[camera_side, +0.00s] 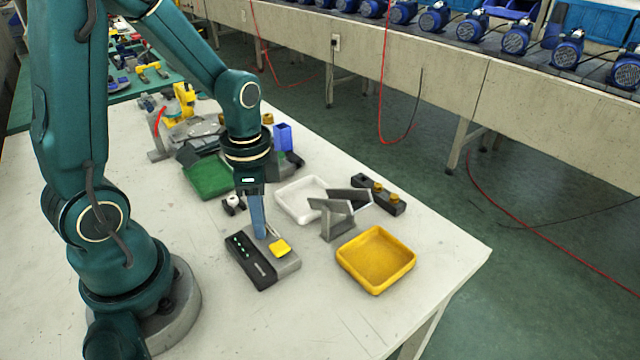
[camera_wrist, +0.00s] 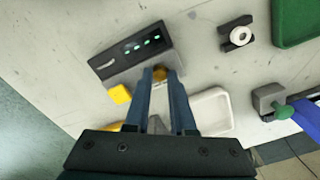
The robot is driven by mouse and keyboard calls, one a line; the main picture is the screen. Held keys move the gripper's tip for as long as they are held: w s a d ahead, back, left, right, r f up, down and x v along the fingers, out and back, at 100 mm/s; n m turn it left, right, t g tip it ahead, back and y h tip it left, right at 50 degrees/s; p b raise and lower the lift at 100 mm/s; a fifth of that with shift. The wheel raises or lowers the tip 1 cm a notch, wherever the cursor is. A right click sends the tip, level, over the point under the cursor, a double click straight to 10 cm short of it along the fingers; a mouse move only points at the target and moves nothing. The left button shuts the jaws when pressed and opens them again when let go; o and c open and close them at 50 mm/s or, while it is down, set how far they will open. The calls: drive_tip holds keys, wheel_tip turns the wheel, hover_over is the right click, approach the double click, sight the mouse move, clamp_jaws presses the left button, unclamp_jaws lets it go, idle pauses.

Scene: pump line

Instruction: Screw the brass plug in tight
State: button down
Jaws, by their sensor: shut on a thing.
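A brass plug (camera_wrist: 160,73) shows between my fingertips in the wrist view. My gripper (camera_wrist: 160,80) is shut on it. In the side view my gripper (camera_side: 260,235) points down, its tips low over the grey block with a black panel (camera_side: 262,268). This block also shows in the wrist view (camera_wrist: 128,52), with green lit digits on the panel. The fingers hide most of the plug, and I cannot tell how deep it sits in the block. A yellow button (camera_side: 281,247) is on the block beside the fingers.
A grey angled stand (camera_side: 337,225) and a yellow tray (camera_side: 376,262) stand to the right. A white tray (camera_side: 296,203) lies behind, with a black rack (camera_side: 390,205) holding brass pieces. A green tray (camera_side: 208,180) lies at the back left. The front table is clear.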

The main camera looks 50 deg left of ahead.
drive_tip(key=m, duration=0.7)
drive_tip(key=c, duration=1)
unclamp_jaws()
drive_tip(key=shift+o, duration=0.2)
drive_tip(key=shift+r, duration=2.25)
